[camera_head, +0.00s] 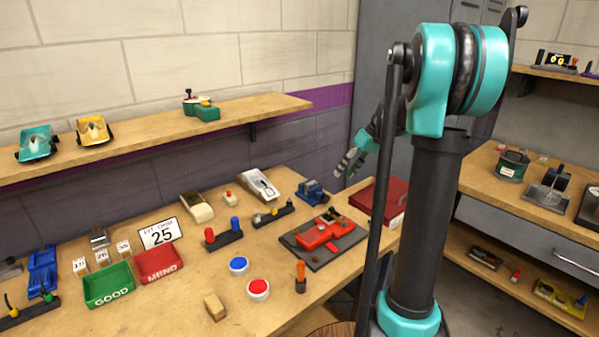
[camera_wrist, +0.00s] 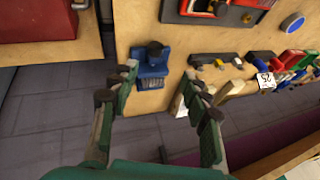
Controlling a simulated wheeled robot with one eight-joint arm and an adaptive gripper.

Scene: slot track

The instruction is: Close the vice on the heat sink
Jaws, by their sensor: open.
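A small blue vice (camera_head: 312,192) sits near the back edge of the workbench. In the wrist view the vice (camera_wrist: 152,68) lies beyond my fingers, with a dark round part on its top and a ribbed block (camera_wrist: 150,84) at its near side. The ribbed block may be the heat sink; I cannot tell for sure, nor how wide the vice jaws stand. My gripper (camera_head: 352,163) is open and empty, above and to the right of the vice in the head view. In the wrist view the vice appears between the open fingers (camera_wrist: 157,88), not touching them.
A wall shelf (camera_head: 150,138) runs behind the bench.

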